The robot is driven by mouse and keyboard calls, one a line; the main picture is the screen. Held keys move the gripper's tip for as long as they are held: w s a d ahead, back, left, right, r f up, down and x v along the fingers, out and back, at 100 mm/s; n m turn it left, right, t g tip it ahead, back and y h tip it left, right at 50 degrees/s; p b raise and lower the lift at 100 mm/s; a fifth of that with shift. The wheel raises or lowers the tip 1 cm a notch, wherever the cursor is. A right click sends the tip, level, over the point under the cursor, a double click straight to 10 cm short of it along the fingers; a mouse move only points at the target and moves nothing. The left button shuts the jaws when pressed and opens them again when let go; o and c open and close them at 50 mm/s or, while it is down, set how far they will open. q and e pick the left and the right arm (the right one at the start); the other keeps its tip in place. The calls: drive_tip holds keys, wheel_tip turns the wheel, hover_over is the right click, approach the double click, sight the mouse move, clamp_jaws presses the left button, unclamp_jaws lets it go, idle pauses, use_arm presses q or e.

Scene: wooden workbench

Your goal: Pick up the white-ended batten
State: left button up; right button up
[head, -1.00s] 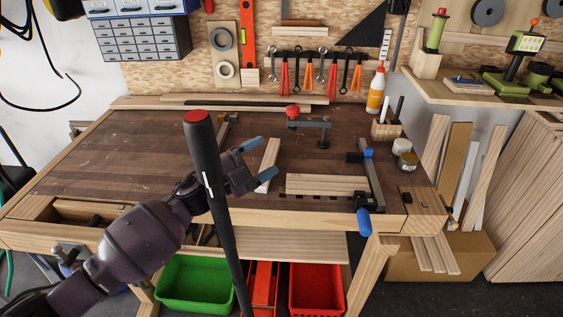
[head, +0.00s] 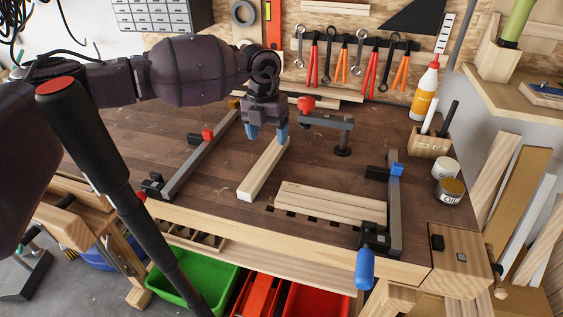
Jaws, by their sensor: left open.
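The white-ended batten (head: 263,168) is a short pale wooden bar lying on the dark workbench top, its pale near end pointing towards the bench's front edge. My left gripper (head: 267,134) reaches in from the left and points down over the batten's far end. Its blue fingertips are apart, one to each side of the bar, with nothing held. The gripper hides the batten's far end, and I cannot tell whether the fingers touch it. My right gripper is out of view.
A bar clamp (head: 196,160) lies left of the batten. A red-knobbed hold-down (head: 343,135) stands right of it. Pale boards (head: 330,203) lie at front right, beside a blue-handled clamp (head: 394,205). A pencil block (head: 430,141) and tins stand at the right edge.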

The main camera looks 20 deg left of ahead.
use_arm(q)
drive_tip(key=shift+w+a+r+y, duration=0.1)
drive_tip(key=shift+w+a+y, duration=0.3)
drive_tip(key=shift+w+a, duration=0.15)
hover_over(266, 160)
drive_tip(key=f, duration=0.3)
drive_tip(key=f+b, duration=0.1)
drive_tip(key=shift+s+f, duration=0.2)
drive_tip(key=shift+s, duration=0.1)
drive_tip(key=shift+w+f, duration=0.1)
drive_tip(key=shift+f, duration=0.65)
drive_tip(key=f, duration=0.1)
drive_tip(key=f+b, duration=0.1)
drive_tip(key=f, duration=0.2)
drive_tip(key=shift+w+f, duration=0.15)
drive_tip(key=shift+w, duration=0.15)
drive_tip(key=shift+f, duration=0.2)
drive_tip(key=shift+r, duration=0.15)
drive_tip(key=c, duration=1.1)
drive_tip(key=shift+o, duration=0.2)
